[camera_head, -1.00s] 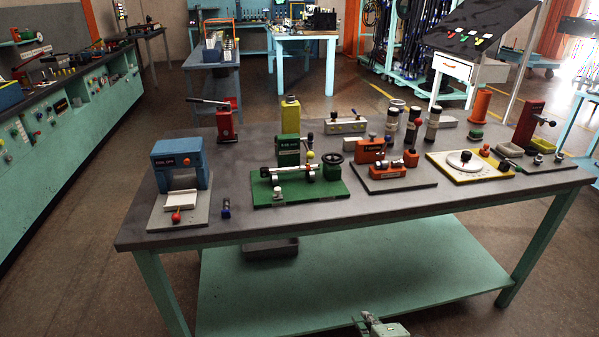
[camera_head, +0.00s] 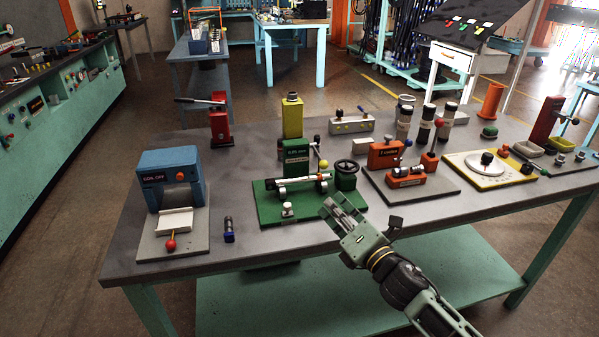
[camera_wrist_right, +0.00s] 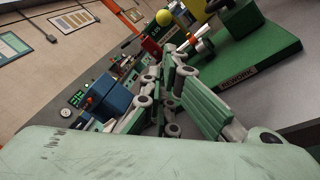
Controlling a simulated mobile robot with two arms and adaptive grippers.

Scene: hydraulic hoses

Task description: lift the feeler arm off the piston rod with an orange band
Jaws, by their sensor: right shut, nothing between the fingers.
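The green fixture (camera_head: 262,206) stands on the grey table, with a green block behind and a handwheel at its right. A pale piston rod (camera_head: 297,181) lies across it. A dark arm ending in a yellow ball (camera_head: 323,164) rises by the rod's right end and looks like the feeler arm; the ball also shows in the right wrist view (camera_wrist_right: 163,17). Whether the arm touches the rod is too small to tell. An orange band is not clear in the head view. My left gripper is out of view.
The orange fixture (camera_head: 410,192) stands right of my right gripper. The blue press (camera_head: 172,172) and a small dark cylinder (camera_head: 228,230) stand left of the green fixture. A yellow post (camera_head: 292,117) is behind it. Bare tabletop (camera_head: 300,238) lies along the front edge.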

